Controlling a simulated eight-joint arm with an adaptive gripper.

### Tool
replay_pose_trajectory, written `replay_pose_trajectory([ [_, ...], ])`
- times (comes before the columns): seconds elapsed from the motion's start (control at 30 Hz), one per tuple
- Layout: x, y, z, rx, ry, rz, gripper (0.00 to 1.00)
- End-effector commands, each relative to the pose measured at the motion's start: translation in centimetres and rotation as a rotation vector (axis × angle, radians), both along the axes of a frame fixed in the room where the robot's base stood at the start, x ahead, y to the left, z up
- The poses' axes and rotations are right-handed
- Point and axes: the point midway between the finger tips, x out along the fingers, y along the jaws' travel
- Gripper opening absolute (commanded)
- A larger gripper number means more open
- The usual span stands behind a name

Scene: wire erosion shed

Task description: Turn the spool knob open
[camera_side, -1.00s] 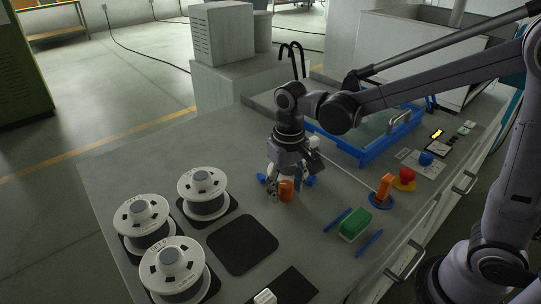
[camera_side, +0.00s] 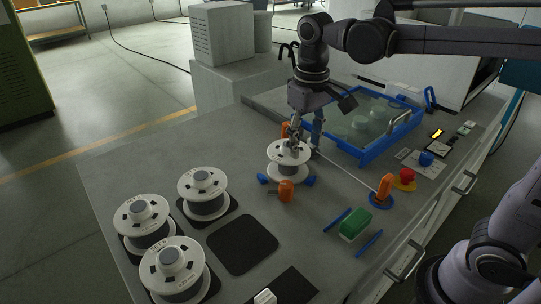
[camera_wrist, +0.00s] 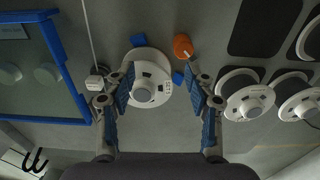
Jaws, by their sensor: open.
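A white spool (camera_side: 289,160) sits on the bench between blue blocks (camera_side: 308,181). An orange knob (camera_side: 286,191) stands at its near side; in the wrist view the knob (camera_wrist: 183,45) lies above right of the spool (camera_wrist: 148,84). Another orange part (camera_side: 284,130) shows partly behind my gripper. An orange lever (camera_side: 385,187) stands on a blue base to the right. My gripper (camera_side: 306,142) is above the spool, pointing down. In the wrist view my gripper (camera_wrist: 161,88) has its fingers wide apart, with the spool between them in the picture; no grip shows.
Several white spools (camera_side: 204,188) stand at the left beside an empty dark mat (camera_side: 243,245). A blue-framed tank (camera_side: 364,158) is behind right. A red button (camera_side: 406,176), a green block (camera_side: 354,226) and blue bars (camera_side: 369,243) lie to the right. A thin wire runs towards the lever.

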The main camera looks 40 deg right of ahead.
Motion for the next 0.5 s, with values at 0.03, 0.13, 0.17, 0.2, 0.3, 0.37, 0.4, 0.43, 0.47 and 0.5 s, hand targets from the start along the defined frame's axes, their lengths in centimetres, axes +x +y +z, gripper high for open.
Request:
replay_pose_trajectory([
  [0.03, -0.2, -0.8, 0.2, -0.004, -0.003, 0.03, 0.54],
  [0.13, -0.7, -2.0, 0.4, -0.01, -0.008, 0.101, 0.54],
  [0.17, -0.8, -2.4, 0.5, -0.012, -0.009, 0.121, 0.54],
  [0.2, -1.0, -2.9, 0.6, -0.016, -0.011, 0.15, 0.54],
  [0.3, -1.5, -4.1, 0.9, -0.024, -0.015, 0.22, 0.54],
  [0.37, -1.9, -4.8, 1.0, -0.03, -0.017, 0.262, 0.54],
  [0.4, -2.1, -5.3, 1.1, -0.032, -0.018, 0.29, 0.54],
  [0.43, -2.3, -5.6, 1.2, -0.036, -0.017, 0.311, 0.54],
  [0.47, -2.5, -6.0, 1.3, -0.038, -0.018, 0.332, 0.54],
  [0.5, -2.7, -6.4, 1.3, -0.042, -0.019, 0.359, 0.54],
])
